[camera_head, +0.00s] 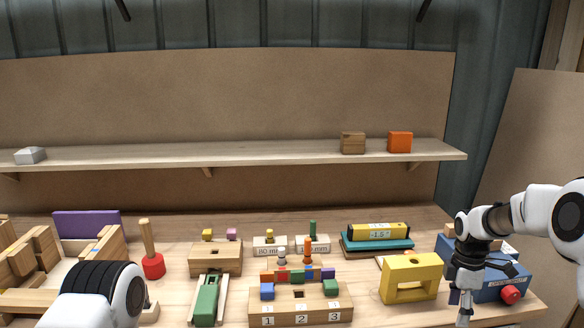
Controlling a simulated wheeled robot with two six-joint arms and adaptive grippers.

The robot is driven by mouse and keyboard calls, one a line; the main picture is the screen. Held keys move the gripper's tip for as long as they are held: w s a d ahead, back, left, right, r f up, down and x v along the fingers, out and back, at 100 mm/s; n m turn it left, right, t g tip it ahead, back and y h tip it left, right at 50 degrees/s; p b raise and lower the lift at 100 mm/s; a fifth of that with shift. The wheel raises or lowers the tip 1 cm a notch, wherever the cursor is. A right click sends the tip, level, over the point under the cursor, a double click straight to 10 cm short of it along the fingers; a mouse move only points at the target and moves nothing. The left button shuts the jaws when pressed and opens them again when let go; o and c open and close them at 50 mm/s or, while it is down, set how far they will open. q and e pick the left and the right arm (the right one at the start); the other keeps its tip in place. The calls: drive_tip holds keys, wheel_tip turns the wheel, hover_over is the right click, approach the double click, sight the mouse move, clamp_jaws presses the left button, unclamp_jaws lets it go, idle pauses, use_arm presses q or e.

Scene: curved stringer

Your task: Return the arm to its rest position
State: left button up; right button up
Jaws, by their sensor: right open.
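My right gripper (462,303) hangs from the right arm at the right of the table, pointing down. It is open, with nothing seen between its fingers. It is in front of a blue box (498,284) with a red knob (510,294) and hides part of it. My left arm shows at the lower left as a white and black link; its gripper is out of view.
The wooden table (370,308) holds a yellow block with an opening (411,278), a numbered wooden block (301,307), a green piece in a wooden channel (206,300) and a red-based mallet (153,266). A shelf (250,152) runs behind. Small bare patches lie between things.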

drive_tip(key=s+a+f+g, duration=0.2)
drive_tip(key=s+a+f, duration=0.1)
drive_tip(key=s+f, duration=0.45)
drive_tip(key=s+a+f+g, duration=0.2)
drive_tip(key=s+a+f, duration=0.2)
drive_tip(key=s+f, duration=0.4)
drive_tip(key=s+a+f+m+t, duration=0.1)
drive_tip(key=s+a+f+m, duration=0.2)
drive_tip(key=s, duration=0.5)
drive_tip(key=s+a+f+m, duration=0.1)
drive_tip(key=s+f+m, duration=0.25)
drive_tip(key=s, duration=0.45)
drive_tip(key=s+a+f+m+t, duration=0.1)
drive_tip(key=s+a+f+m, duration=0.2)
drive_tip(key=s, duration=0.6)
drive_tip(key=w+m+t, duration=0.1)
drive_tip(key=m, duration=0.1)
drive_tip(key=w+m+t, duration=0.1)
drive_tip(key=w+m, duration=0.1)
drive_tip(key=w+d+m+t, duration=0.1)
drive_tip(key=m, duration=0.1)
drive_tip(key=shift+w+r+m, duration=0.15)
drive_tip(key=shift+w+m, duration=0.2)
drive_tip(key=shift+w, duration=0.05)
